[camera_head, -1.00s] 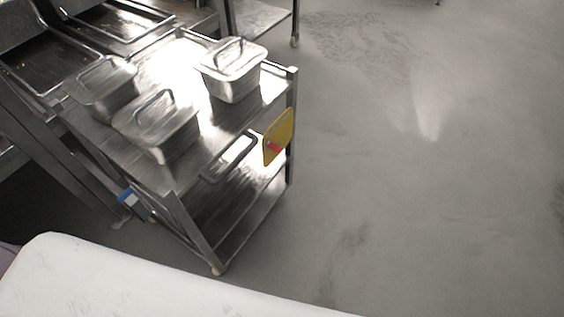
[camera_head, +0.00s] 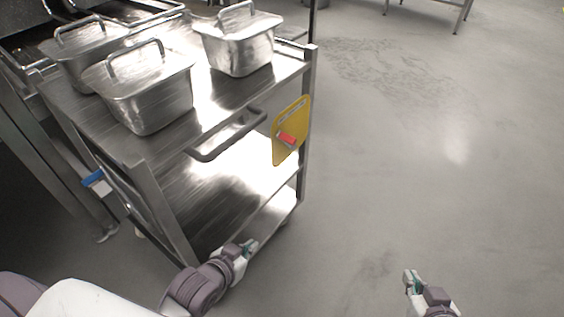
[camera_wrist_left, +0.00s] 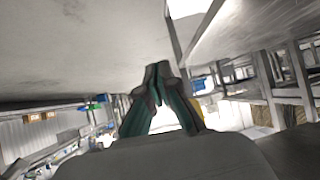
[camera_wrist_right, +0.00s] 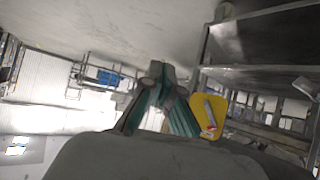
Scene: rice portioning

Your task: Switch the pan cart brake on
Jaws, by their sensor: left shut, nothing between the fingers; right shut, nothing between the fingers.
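The metal pan cart (camera_head: 150,160) stands at the left of the head view with lidded pans on top. My left gripper (camera_head: 246,247) is shut and empty, low in front of the cart. It also shows in the left wrist view (camera_wrist_left: 157,72). My right gripper (camera_head: 409,278) is shut and empty over the floor, right of the cart and apart from the plate.
Three lidded metal pans, one of them a pan (camera_head: 237,45) at the right, sit on the cart's top. A cart handle (camera_head: 228,136) sticks out in front. A blue-tipped part (camera_head: 94,179) is at the cart's left. The grey floor (camera_head: 430,170) to the right is clear.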

